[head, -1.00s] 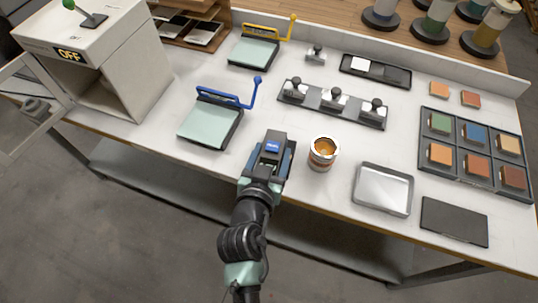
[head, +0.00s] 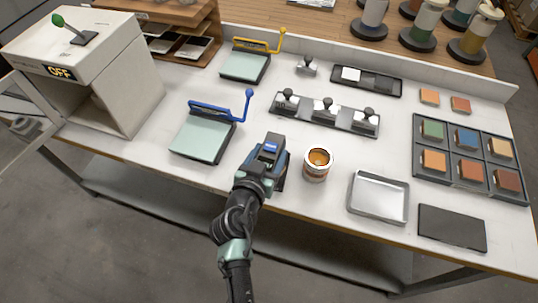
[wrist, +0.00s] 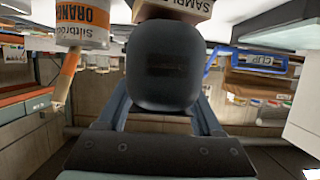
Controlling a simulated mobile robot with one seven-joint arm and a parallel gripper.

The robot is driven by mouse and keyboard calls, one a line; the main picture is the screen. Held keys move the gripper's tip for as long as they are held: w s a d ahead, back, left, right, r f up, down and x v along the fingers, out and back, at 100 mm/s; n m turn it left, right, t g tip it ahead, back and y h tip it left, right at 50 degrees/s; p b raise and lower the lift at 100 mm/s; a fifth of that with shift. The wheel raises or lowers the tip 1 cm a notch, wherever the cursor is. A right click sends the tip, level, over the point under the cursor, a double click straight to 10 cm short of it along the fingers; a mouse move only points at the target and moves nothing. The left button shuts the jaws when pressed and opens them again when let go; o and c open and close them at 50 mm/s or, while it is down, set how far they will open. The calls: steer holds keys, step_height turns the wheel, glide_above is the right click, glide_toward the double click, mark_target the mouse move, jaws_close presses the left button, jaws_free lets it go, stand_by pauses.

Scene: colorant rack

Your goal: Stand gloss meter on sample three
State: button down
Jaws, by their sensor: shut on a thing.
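My gripper (head: 268,153) is shut on the gloss meter (head: 270,147), a dark boxy device with a small blue screen. It is over the near part of the table, just left of the orange paint can (head: 317,165). In the wrist view the gloss meter (wrist: 165,68) is a dark rounded block between the fingers and hides much behind it. I cannot tell whether the meter touches anything below. I cannot tell which thing is sample three.
A blue-clip board (head: 203,135) is to the left, with a yellow-clip board (head: 245,67) behind it. A black strip with three knobbed pieces (head: 325,112) lies ahead. A metal tray (head: 378,197), a dark slab (head: 452,228) and a colour-tile tray (head: 470,162) are right.

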steer(key=shift+f, duration=0.3)
steer(key=shift+f, duration=0.15)
steer(key=shift+c, duration=0.2)
jaws_free()
steer(key=shift+f, duration=0.1)
steer(key=shift+s+r, duration=0.1)
steer(key=shift+r, duration=0.1)
steer(key=b+v, duration=0.2)
steer(key=v, duration=1)
